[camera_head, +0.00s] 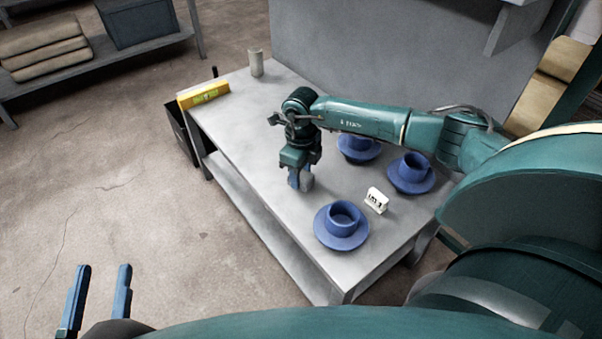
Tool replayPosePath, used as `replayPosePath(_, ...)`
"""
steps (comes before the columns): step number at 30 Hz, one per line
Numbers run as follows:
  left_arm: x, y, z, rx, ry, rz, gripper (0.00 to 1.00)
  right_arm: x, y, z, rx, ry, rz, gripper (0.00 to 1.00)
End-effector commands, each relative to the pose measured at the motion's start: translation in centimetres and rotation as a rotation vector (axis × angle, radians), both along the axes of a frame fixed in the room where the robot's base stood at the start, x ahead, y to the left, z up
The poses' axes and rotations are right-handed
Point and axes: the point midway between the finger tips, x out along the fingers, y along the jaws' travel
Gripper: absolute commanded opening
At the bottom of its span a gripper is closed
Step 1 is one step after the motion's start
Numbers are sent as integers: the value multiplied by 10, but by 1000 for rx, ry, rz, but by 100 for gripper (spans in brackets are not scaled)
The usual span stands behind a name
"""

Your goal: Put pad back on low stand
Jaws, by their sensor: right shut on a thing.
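My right gripper (300,182) points down over the middle of the grey table. It is shut on a small grey block (307,181), probably the pad, which is partly hidden by the fingers. I cannot tell whether the block touches the tabletop. Three blue round stands with wide flanges and raised cup-like middles are on the table to the right: a near one (342,240), a right one (411,185) and a far one (361,156) partly hidden by my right arm. I cannot tell which is the low stand. My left gripper (97,296) is open and empty, over the floor at lower left.
A white sign with dark lettering (376,201) stands between the near and right stands. A yellow box (204,95) and a grey cylinder (256,63) are at the table's far end. The left part of the tabletop (240,130) is clear.

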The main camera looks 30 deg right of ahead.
Motion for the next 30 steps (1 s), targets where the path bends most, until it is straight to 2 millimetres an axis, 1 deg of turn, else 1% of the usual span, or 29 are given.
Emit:
replayPosePath(3,1,0,2,1,-5,0,36,0,0,1,0,-1,0,22)
replayPosePath(7,1,0,-1,-2,-4,0,36,0,0,-3,0,-1,0,22)
replayPosePath(8,1,0,0,-3,-3,-1,36,0,0,-2,0,-1,0,42)
replayPosePath(15,1,1,-1,-1,0,0,36,0,0,-2,0,0,0,61)
replayPosePath(23,0,1,-2,0,3,1,36,0,0,0,0,-1,0,62)
replayPosePath(26,0,1,2,7,0,3,36,0,0,8,0,-2,0,62)
replayPosePath(29,-1,2,7,19,-5,5,36,1,0,26,0,-4,0,62)
replayPosePath(30,-1,2,8,27,-6,8,36,1,-1,35,-1,-5,-1,62)
